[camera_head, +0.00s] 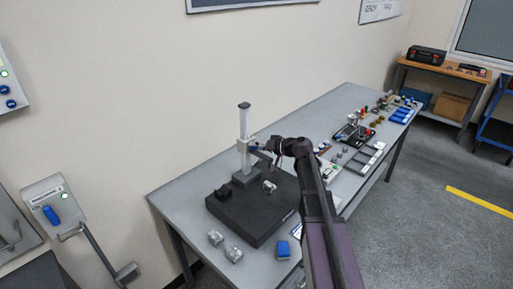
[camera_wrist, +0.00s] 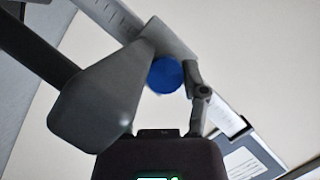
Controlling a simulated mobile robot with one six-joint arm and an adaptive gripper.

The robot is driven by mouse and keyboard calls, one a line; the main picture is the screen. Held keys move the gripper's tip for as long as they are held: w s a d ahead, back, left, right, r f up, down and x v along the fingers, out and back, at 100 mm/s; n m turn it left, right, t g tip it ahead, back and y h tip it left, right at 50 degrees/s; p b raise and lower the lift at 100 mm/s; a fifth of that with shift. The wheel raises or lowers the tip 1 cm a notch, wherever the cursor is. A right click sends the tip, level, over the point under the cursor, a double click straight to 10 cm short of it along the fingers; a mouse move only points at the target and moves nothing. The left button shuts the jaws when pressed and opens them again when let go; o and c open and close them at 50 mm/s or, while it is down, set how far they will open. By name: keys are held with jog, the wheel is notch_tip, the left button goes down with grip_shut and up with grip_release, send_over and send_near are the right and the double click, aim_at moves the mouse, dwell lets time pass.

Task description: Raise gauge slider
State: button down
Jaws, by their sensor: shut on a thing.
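The height gauge (camera_head: 244,118) stands upright on a dark surface plate on the bench in the head view. Its pale slider (camera_head: 243,146) sits partway up the column, clear of the plate. My gripper (camera_head: 257,149) reaches it from the right. In the wrist view, a round blue knob (camera_wrist: 165,76) lies between the two fingers of my gripper (camera_wrist: 171,63), which are shut on it. The gauge's graduated column (camera_wrist: 108,14) runs diagonally at the top of that view. The large left finger hides part of the slider.
The dark surface plate (camera_head: 240,220) bears a small metal part (camera_head: 269,186) near the gauge. Two metal pieces (camera_head: 223,245) and a blue item (camera_head: 283,249) lie on the bench in front. Several tools and trays crowd the bench's right side. The wall is close behind.

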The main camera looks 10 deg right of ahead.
jog(key=shift+s+a+r+p, duration=0.1)
jog(key=shift+a+r+p, duration=0.05)
jog(key=shift+r+p, duration=1.05)
jog(key=shift+s+a+r+p, duration=0.1)
jog(key=shift+a+r+p, duration=0.05)
jog(key=shift+r+p, duration=1.05)
jog(key=shift+r, duration=0.15)
jog(key=shift+c, duration=2.2)
grip_release()
jog(key=shift+o, duration=0.7)
jog(key=shift+a, duration=0.15)
jog(key=shift+w+d+f+b, duration=0.1)
jog(key=shift+d+f+b, duration=0.15)
jog(key=shift+b, duration=0.2)
